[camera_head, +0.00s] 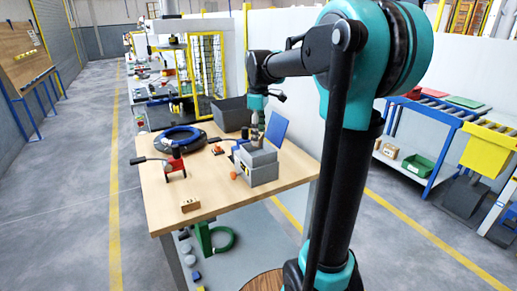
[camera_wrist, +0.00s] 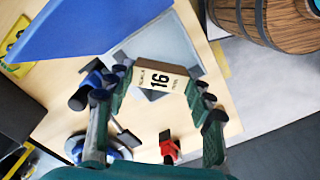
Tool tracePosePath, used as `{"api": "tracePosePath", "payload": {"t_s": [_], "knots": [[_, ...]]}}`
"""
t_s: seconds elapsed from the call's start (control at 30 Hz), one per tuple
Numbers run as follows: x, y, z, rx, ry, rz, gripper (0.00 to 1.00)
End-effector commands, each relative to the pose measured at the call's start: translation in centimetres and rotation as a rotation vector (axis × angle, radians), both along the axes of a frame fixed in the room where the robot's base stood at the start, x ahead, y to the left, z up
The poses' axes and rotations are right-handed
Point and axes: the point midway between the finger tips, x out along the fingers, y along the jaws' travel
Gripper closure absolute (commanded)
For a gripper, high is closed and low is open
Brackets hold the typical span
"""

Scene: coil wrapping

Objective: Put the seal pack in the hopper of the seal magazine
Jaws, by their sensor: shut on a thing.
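The seal pack (camera_wrist: 160,80) is a small tan and white box marked 16, seen between the fingers of my gripper (camera_wrist: 160,88) in the wrist view. My gripper is shut on it. In the head view my gripper (camera_head: 255,130) is above the grey seal magazine (camera_head: 262,167), whose blue panel (camera_head: 276,126) stands tilted up behind it. In the wrist view the grey magazine (camera_wrist: 182,48) lies beyond the pack and the blue panel (camera_wrist: 90,25) fills the upper left. The hopper opening is hidden, and I cannot tell whether the pack touches the magazine.
On the wooden table (camera_head: 222,190) are a blue coil (camera_head: 181,137), a red tool (camera_head: 176,164), a dark bin (camera_head: 231,113) and a small box (camera_head: 189,204) near the front edge. A wooden barrel (camera_wrist: 270,22) shows in the wrist view. The table's front right part is mostly clear.

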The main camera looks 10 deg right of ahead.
Motion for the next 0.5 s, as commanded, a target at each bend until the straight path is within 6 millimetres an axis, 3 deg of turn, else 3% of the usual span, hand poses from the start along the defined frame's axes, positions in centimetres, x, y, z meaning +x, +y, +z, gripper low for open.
{"api": "tracePosePath", "payload": {"t_s": [0.5], "knots": [[0.0, 0.0, -5.3, 0.000, 0.000, 0.000, 0.80]]}}
